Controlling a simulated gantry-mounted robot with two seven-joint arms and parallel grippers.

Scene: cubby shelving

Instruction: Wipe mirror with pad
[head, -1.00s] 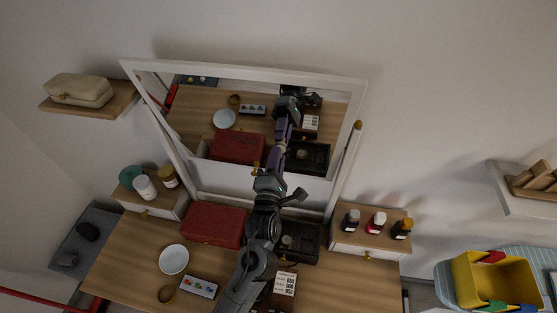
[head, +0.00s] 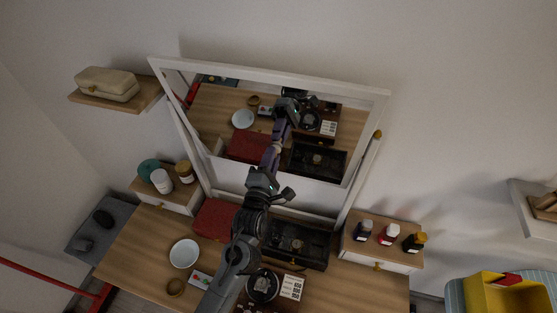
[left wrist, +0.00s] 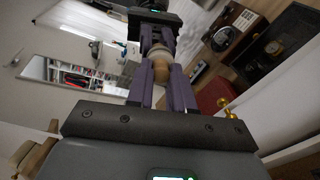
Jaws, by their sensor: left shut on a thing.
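The mirror (head: 270,77) has a white frame and stands tilted at the back of the wooden dressing table. My left gripper (head: 272,154) is in front of the lower middle of the glass, and its reflection shows above it. In the left wrist view, its purple fingers (left wrist: 162,88) are shut on a small beige, rounded pad (left wrist: 160,70). The pad's far side faces the glass and its reflection lies just beyond. I cannot tell for sure whether it touches. My right gripper is in neither view.
A red box (head: 213,218) and a black open case (head: 300,243) stand below the mirror. A white bowl (head: 184,254) is at the front left. Jars (head: 162,181) and bottles (head: 389,234) stand on the side drawers. A yellow bin (head: 508,295) is at the lower right.

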